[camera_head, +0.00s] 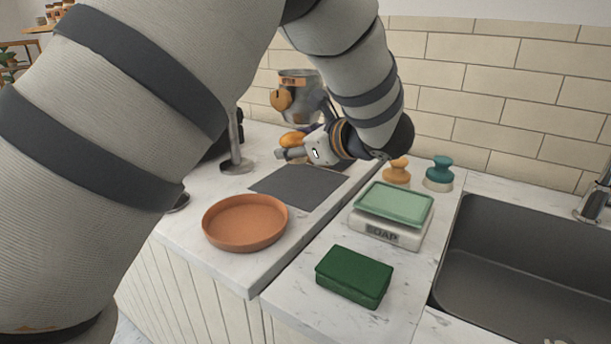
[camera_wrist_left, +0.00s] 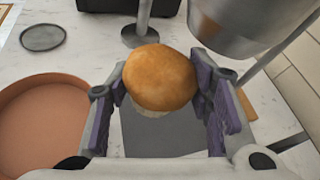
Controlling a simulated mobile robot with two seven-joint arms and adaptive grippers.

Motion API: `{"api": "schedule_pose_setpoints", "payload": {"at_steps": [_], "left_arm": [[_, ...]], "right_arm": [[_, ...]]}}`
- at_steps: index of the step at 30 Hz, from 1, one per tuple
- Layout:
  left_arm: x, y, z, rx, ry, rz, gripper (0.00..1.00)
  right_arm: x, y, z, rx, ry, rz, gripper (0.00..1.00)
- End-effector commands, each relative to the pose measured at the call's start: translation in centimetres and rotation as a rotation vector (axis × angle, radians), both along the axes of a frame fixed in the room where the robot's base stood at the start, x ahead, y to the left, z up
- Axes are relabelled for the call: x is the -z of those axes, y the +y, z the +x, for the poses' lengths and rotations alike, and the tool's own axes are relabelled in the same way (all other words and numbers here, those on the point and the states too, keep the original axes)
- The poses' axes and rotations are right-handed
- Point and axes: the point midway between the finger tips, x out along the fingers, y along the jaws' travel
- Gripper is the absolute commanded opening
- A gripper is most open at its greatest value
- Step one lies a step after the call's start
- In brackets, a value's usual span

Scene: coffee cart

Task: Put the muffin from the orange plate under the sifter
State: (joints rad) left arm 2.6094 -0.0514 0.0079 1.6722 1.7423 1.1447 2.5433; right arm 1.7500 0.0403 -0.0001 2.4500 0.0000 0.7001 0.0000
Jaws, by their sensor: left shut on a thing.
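The muffin (camera_wrist_left: 160,78), with a golden-brown top and pale base, is between the fingers of my left gripper (camera_wrist_left: 163,100), which is shut on it. In the head view the muffin (camera_head: 292,138) shows at the tip of my left gripper (camera_head: 295,148), held above the dark grey mat. The orange plate (camera_head: 245,241) is empty on the counter nearer to me; it also shows at the left of the left wrist view (camera_wrist_left: 20,140). The metal sifter (camera_head: 300,85) hangs just above the muffin in the head view; its silver bowl (camera_wrist_left: 235,25) is up and right of the muffin in the wrist view.
The dark mat (camera_head: 305,187) lies bare on the counter. A metal post (camera_head: 235,145) stands left of it.

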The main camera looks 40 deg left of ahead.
Motion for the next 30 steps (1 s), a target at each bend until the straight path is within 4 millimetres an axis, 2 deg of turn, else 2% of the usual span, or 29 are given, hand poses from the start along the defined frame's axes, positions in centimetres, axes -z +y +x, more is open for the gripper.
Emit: {"api": "schedule_pose_setpoints", "payload": {"at_steps": [1,3,6,11,17,27,28,30], "left_arm": [[1.9,0.5,0.5,0.001,0.016,-0.001,0.14],[3.2,1.4,1.1,0.001,0.016,0.000,0.14],[4.4,2.4,1.7,0.001,0.012,0.001,0.14],[5.3,3.1,2.3,0.001,0.008,-0.002,0.14],[8.6,3.6,2.7,0.004,0.011,0.000,0.14],[9.1,3.5,2.6,0.003,0.003,-0.001,0.14],[9.0,3.5,2.6,0.003,0.004,-0.002,0.53],[9.0,3.5,2.6,0.002,0.003,-0.001,0.67]], "right_arm": [[0.5,0.0,-0.5,0.000,0.020,0.000,0.40],[0.8,0.0,-0.9,0.000,0.031,0.000,0.40],[1.1,0.0,-1.1,0.000,0.042,0.000,0.40],[1.2,0.0,-1.3,0.000,0.049,0.000,0.40],[1.7,0.0,-1.8,0.000,0.065,0.001,0.40],[1.6,0.0,-1.8,0.000,0.064,0.001,0.40],[1.6,0.0,-1.7,0.000,0.064,0.001,0.40],[1.6,0.0,-1.7,0.000,0.064,0.001,0.40]]}}
